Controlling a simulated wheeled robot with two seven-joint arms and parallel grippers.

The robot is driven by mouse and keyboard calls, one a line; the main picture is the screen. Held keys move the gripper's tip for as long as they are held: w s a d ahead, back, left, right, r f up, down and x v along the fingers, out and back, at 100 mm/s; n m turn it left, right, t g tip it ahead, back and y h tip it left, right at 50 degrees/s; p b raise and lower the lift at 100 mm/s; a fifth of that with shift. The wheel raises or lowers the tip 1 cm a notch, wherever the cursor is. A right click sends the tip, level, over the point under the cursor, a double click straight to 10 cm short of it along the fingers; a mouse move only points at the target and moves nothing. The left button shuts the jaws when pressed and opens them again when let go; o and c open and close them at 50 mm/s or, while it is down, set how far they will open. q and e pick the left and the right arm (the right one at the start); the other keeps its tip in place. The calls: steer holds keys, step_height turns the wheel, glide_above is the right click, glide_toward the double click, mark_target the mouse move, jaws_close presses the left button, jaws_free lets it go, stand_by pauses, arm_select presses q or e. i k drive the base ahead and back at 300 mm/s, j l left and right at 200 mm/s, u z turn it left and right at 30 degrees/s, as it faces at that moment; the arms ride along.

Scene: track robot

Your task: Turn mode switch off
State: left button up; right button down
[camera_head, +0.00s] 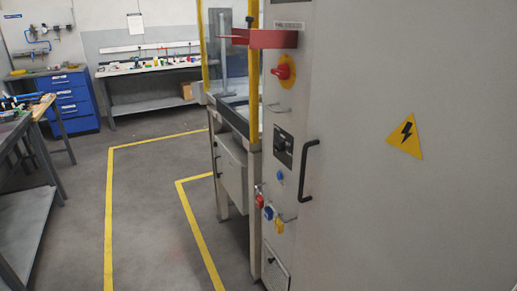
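A tall grey cabinet stands close on the right, and its narrow side panel carries several controls. A red rotary switch (283,71) on a yellow disc is near the top of that panel. A dark switch (284,146) on a black-and-grey plate sits lower, beside the black door handle. No readable label shows which of them is the mode switch, and I cannot tell their settings. Neither of my grippers is in view.
A black handle (309,170) and a yellow warning triangle (405,137) are on the cabinet (440,220). A red bracket (260,39) juts out above the switches. Coloured sockets (268,213) sit lower. Floor with yellow lines (110,215) is clear at left, between the cabinet and workbenches (150,68).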

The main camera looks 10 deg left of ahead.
mark_target(280, 147)
steer(key=u, duration=0.25)
steer(key=j+z, duration=0.1)
steer(key=z, duration=0.25)
steer(key=i+j+z, duration=0.1)
steer(key=z, duration=0.2)
steer(key=j+z, duration=0.1)
steer(key=z, duration=0.25)
steer(key=i+j+z, duration=0.1)
steer(key=j+z, duration=0.25)
steer(key=j, duration=0.5)
steer(key=j+z, duration=0.3)
steer(key=j, duration=0.5)
steer(key=k+j+z, duration=0.15)
steer(key=j+z, duration=0.2)
steer(key=j, duration=0.45)
